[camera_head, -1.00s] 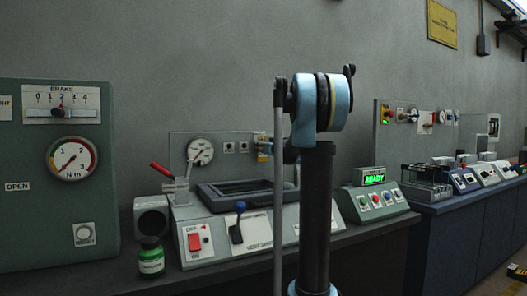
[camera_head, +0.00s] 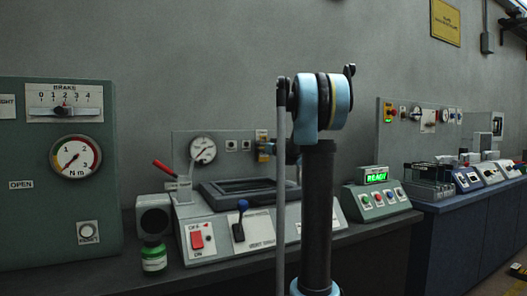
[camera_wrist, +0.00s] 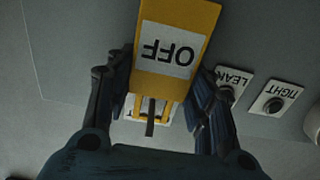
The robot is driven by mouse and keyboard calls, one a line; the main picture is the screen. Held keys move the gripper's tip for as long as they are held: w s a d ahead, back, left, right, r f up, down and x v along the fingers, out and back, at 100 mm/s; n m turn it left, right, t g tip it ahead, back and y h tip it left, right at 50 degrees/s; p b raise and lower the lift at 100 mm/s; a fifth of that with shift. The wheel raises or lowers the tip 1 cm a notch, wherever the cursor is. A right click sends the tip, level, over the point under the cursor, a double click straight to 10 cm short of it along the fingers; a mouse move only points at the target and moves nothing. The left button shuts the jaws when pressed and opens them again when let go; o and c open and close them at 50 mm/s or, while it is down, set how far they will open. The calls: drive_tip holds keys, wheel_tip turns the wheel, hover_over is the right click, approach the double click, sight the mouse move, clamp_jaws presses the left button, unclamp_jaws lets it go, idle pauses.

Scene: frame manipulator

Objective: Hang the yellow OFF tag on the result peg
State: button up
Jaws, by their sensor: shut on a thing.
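The yellow OFF tag (camera_wrist: 166,48) is held between the two dark fingers of my gripper (camera_wrist: 160,82) in the wrist view, its lettering upside down. Its yellow loop end points toward the bottom of the picture. A dark peg (camera_wrist: 150,116) shows at that loop, in front of a partly hidden white label; I cannot tell if it passes through the loop. To the right are the LEAK peg (camera_wrist: 225,95) and the TIGHT peg (camera_wrist: 273,104). In the head view a bit of yellow (camera_head: 262,137) shows at the panel's right edge, partly behind my arm.
The grey back panel (camera_head: 180,142) carries a round gauge (camera_head: 203,150) and two small labelled fittings. Below are a sloped console with a red switch (camera_head: 197,240) and blue-knobbed lever (camera_head: 242,205). A green bottle (camera_head: 153,258) and a READY box (camera_head: 375,200) stand nearby.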

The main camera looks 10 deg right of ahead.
drive_tip(key=o, duration=1)
